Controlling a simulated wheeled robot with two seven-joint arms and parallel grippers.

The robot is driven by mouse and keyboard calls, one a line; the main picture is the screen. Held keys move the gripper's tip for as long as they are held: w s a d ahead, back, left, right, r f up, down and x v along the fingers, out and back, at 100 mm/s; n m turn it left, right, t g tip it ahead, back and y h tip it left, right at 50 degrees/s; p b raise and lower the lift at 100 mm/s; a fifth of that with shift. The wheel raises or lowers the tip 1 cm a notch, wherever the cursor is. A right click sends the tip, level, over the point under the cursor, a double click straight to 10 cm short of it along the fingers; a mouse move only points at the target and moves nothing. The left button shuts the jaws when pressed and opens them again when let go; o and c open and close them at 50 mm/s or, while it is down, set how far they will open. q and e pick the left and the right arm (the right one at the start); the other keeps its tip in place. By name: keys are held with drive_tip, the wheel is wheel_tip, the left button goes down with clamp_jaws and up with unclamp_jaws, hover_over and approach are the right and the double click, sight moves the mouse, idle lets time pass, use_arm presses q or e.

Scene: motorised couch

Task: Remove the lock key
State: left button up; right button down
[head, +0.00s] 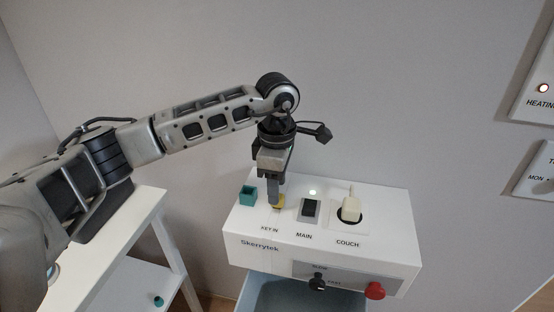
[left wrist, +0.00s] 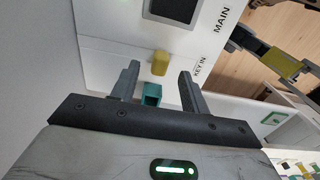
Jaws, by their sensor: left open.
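The yellow lock key (head: 279,202) stands at the KEY IN spot on top of the white control box (head: 390,228). My left gripper (head: 273,203) points down right at the key and partly covers it in the head view. In the left wrist view the left gripper (left wrist: 159,72) is open. The yellow key (left wrist: 159,62) shows in the gap between its fingertips, or just beyond; I cannot tell whether a finger touches it. My right gripper is not seen in the head view.
A teal open holder (head: 248,195) stands left of the key. A dark MAIN switch (head: 309,209) and a cream COUCH plug (head: 351,209) are to its right. A black knob (head: 317,282) and a red knob (head: 375,290) are on the front. A white shelf (head: 128,220) stands left.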

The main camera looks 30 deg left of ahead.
use_arm(q)
drive_tip(key=shift+f, duration=1.2)
clamp_jaws()
drive_tip(key=shift+r, duration=0.1)
drive_tip(key=shift+r, duration=0.1)
drive_tip(key=shift+r+p, duration=1.6)
drive_tip(key=shift+r, duration=0.65)
drive_tip(key=shift+r, duration=0.15)
wheel_tip(320, 180, up, 7)
drive_tip(key=p, duration=0.4)
